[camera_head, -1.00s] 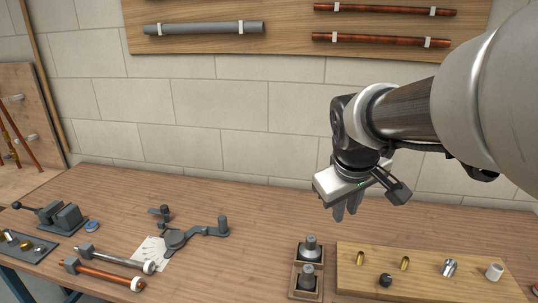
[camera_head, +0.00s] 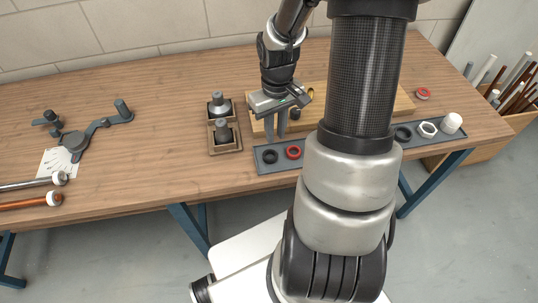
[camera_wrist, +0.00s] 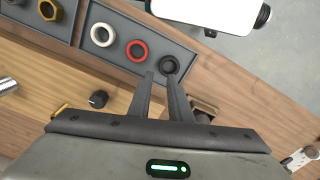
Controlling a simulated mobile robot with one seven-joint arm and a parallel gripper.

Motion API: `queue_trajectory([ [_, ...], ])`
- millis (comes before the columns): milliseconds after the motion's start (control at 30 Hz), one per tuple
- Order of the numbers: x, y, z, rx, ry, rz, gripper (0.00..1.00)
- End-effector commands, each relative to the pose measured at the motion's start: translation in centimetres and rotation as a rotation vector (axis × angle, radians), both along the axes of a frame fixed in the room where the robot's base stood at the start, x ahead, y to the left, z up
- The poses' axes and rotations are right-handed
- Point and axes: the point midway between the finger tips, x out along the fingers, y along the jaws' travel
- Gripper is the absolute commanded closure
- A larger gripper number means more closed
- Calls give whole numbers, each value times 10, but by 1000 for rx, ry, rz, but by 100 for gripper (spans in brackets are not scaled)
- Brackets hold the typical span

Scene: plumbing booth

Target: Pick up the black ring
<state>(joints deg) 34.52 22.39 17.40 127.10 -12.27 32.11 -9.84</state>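A black ring (camera_head: 270,156) lies flat at the left end of a grey tray (camera_head: 263,170) along the table's front edge. The ring also shows in the wrist view (camera_wrist: 169,65), just beyond my fingertips. A red ring (camera_head: 293,152) lies beside it. My gripper (camera_head: 275,135) points down above the tray's rear side, near these two rings. In the wrist view its fingers (camera_wrist: 160,75) are apart with nothing between them.
A white ring (camera_wrist: 102,34) lies past the red one. A pale nut (camera_head: 428,129) and a white cylinder (camera_head: 452,123) sit in the right tray. A wooden board (camera_head: 402,102) with a black knob (camera_wrist: 98,99) stands behind; a wooden holder (camera_head: 226,148) is left. My arm hides the middle.

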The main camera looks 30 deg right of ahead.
Motion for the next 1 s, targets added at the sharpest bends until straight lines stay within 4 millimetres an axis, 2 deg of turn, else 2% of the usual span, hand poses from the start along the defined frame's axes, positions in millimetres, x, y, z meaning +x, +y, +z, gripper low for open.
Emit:
queue_trajectory([
  [100,0,0,-15,0,1,0,82],
  [267,-1,0,-24,-1,1,2,82],
  [500,-5,4,-59,1,2,2,82],
  [600,-4,3,-69,0,0,0,82],
  [867,-4,3,-71,-2,-1,1,82],
  [900,-4,3,-71,-2,-1,1,84],
  [1000,-4,3,-71,-2,-1,1,100],
])
